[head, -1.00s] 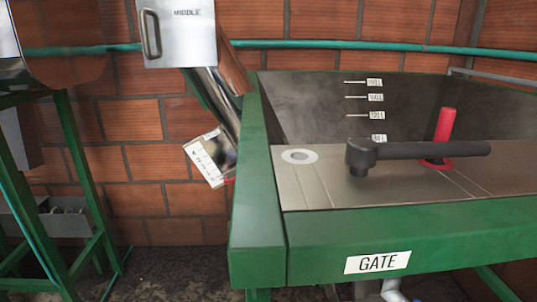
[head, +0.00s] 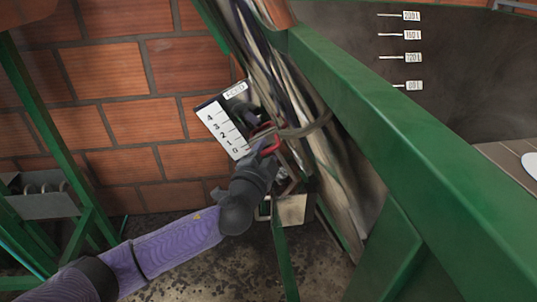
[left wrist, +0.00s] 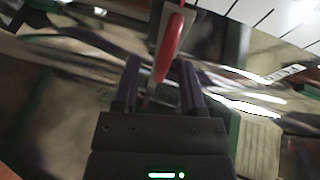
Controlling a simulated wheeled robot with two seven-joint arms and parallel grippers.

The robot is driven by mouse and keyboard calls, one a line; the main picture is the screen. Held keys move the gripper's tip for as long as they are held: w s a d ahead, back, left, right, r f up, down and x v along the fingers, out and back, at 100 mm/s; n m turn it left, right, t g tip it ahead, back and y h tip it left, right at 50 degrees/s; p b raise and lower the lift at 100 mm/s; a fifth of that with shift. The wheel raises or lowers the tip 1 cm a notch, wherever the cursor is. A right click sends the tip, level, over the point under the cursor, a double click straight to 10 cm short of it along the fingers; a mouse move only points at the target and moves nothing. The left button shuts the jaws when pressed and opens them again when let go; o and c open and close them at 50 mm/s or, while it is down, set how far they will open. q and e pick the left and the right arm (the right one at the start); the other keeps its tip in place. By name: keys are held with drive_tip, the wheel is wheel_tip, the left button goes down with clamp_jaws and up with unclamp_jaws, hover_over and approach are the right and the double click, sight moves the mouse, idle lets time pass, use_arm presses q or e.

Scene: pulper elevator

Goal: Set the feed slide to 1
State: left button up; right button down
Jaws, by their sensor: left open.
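The feed slide's white scale plate (head: 224,130) is marked 0 to 4, with 0 at the lower end; it sits beside the slanted chute in the head view. Its red handle (head: 266,129) is at my left gripper (head: 268,141), near the low end of the scale. The exact mark is hidden by the gripper. In the left wrist view my left gripper (left wrist: 160,72) has its fingers apart, with the red handle (left wrist: 167,48) between them and clear space on both sides. Part of the scale plate (left wrist: 275,18) shows at the upper right. My right gripper is out of view.
The slanted metal chute (head: 310,140) and a green frame beam (head: 400,140) stand just right of the gripper. A brick wall (head: 125,90) is behind. A green stand (head: 50,150) with a grey tray (head: 42,203) is at the left.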

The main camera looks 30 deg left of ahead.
use_arm(q)
drive_tip(key=shift+w+a, duration=0.1)
drive_tip(key=shift+w, duration=0.55)
clamp_jaws()
idle(0.9)
